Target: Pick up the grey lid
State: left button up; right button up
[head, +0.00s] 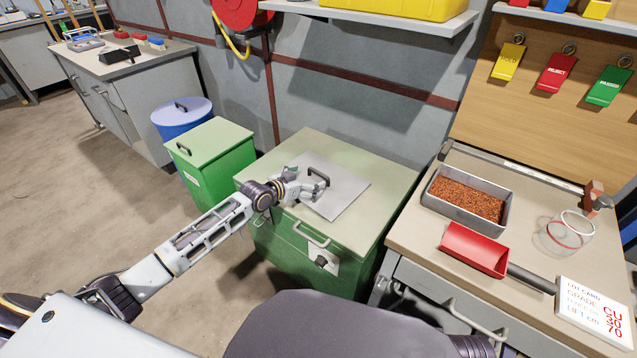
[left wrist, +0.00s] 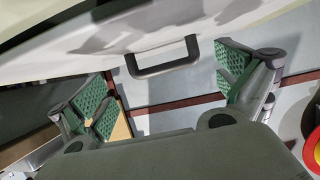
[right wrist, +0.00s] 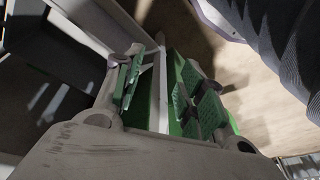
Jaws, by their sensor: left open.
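The grey lid (head: 343,196) is a flat square plate with a dark bar handle (head: 319,176), lying on top of the green cabinet (head: 390,176). My left gripper (head: 312,188) is over the lid's left part, close beside the handle. In the left wrist view, the handle (left wrist: 163,60) shows ahead between the spread fingers of my left gripper (left wrist: 165,90), which is open and empty. My right gripper (right wrist: 165,88) shows only in the right wrist view. Its fingers are apart, with nothing clearly held between them.
A green bin (head: 212,150) and a blue drum (head: 182,115) stand left of the cabinet. The workbench (head: 420,232) at right carries a tray of copper granules (head: 468,198), a red scoop (head: 474,250) and a glass jar (head: 567,234). A shelf (head: 400,14) hangs above.

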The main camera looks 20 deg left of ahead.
aim_at(316, 182)
pick_arm(q)
jog(key=shift+w+d, duration=0.15)
jog(key=shift+w, duration=0.2)
jog(key=shift+b+x, duration=0.7)
jog(key=shift+x, duration=0.3)
jog(key=shift+b+x, duration=0.45)
jog(key=shift+x, duration=0.7)
jog(key=shift+w+r, duration=0.15)
jog(key=shift+w, duration=0.05)
pick_arm(e)
jog(key=r, duration=0.2)
jog(key=shift+a+r+t, duration=0.25)
jog(key=shift+r+t, duration=0.05)
jog(key=shift+t, duration=0.1)
pick_arm(q)
jog(key=shift+c, duration=0.4)
pick_arm(e)
jog(key=shift+w, duration=0.1)
pick_arm(q)
jog(key=c, duration=0.9)
pick_arm(e)
jog(key=shift+w+a+r, duration=0.1)
jog(key=shift+w+r, duration=0.05)
jog(key=shift+w, duration=0.15)
